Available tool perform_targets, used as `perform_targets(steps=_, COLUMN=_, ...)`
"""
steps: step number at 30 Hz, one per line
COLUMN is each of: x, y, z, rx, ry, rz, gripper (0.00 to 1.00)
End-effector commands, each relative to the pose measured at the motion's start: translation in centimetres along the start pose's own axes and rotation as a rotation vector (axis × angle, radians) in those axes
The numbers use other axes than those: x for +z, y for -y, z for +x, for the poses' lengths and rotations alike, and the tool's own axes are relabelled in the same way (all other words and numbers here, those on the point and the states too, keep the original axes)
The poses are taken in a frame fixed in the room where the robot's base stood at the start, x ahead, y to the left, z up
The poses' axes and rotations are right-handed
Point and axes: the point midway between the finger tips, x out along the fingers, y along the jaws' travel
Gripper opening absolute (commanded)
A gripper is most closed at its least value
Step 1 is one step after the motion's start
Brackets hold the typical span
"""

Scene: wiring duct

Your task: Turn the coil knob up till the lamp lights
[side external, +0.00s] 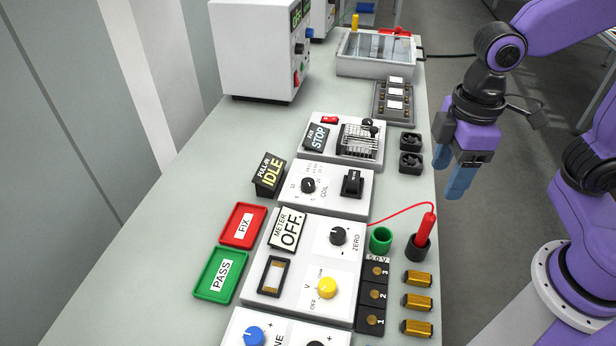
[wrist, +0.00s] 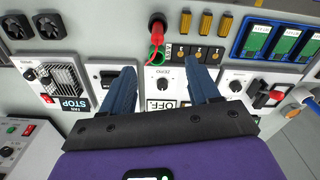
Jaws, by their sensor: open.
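A tilted black sign reading PULL-IN IDLE (side external: 270,176) stands at that panel's left end; I see no lit lamp there. My gripper (side external: 461,182) is open and empty, off the bench's right edge in the side view and apart from the knob. In the wrist view, the fingers of my gripper (wrist: 159,72) frame the ZERO knob (wrist: 162,87). The left finger covers part of the COIL panel there, and the coil knob is not visible.
The meter panel (side external: 312,262) with an OFF sign (side external: 288,229) adjoins the COIL panel. A red probe (side external: 426,227) with a red lead stands upright near the right edge. A fan panel (side external: 345,148) sits behind.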

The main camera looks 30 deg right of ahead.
Motion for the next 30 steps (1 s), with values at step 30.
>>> perform_targets(steps=30, x=-22.0, y=-16.4, z=0.7, rx=0.002, ry=0.023, rz=0.233, gripper=0.61)
